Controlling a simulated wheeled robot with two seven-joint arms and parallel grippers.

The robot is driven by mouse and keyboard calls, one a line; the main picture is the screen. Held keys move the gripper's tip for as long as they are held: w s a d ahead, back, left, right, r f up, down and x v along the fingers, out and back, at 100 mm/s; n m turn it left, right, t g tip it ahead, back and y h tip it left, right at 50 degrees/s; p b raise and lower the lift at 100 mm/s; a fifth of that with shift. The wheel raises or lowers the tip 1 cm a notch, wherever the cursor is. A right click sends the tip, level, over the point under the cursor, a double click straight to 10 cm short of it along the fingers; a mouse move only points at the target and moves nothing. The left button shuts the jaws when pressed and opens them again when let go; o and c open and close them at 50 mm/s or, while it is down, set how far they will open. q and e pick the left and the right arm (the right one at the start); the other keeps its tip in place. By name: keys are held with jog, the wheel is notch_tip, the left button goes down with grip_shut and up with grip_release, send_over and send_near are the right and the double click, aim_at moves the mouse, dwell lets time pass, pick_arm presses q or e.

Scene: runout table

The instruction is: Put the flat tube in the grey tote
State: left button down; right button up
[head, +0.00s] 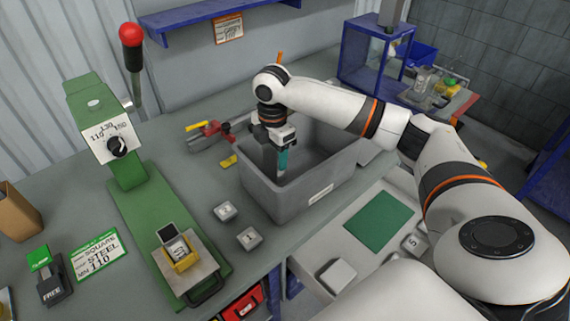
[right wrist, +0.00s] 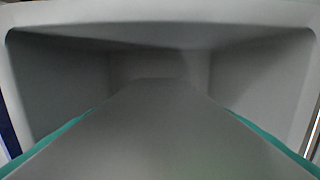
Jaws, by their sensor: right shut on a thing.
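The grey tote (head: 290,206) stands on the bench in the middle of the head view, its open top facing up. My right gripper (head: 281,160) points down into the tote's opening, near its left end, with teal finger pads showing. In the right wrist view the flat tube (right wrist: 150,135) is a broad grey piece between the teal pads, reaching away from the camera. The right gripper is shut on it. The tote's inner walls (right wrist: 60,90) surround the tube in that view. Whether the tube touches the tote's floor is hidden. My left gripper is not in view.
A green press (head: 128,170) with a red-knobbed lever (head: 131,36) stands left. A green pad (head: 379,221) lies on a pale surface to the right.

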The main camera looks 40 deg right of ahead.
aim_at(275, 173)
notch_tip(275, 173, down, 2)
jog(key=shift+f, duration=0.1)
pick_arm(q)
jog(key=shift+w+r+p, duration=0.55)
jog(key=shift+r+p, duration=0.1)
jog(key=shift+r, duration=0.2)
pick_arm(e)
jog(key=shift+f, duration=2.65)
jog(key=o, duration=1.1)
jog(key=shift+f, duration=0.1)
pick_arm(q)
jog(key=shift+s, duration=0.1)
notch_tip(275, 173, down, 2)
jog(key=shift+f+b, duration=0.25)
jog(key=shift+b, duration=1)
pick_arm(e)
notch_tip(275, 173, up, 12)
jog(key=shift+r, duration=0.15)
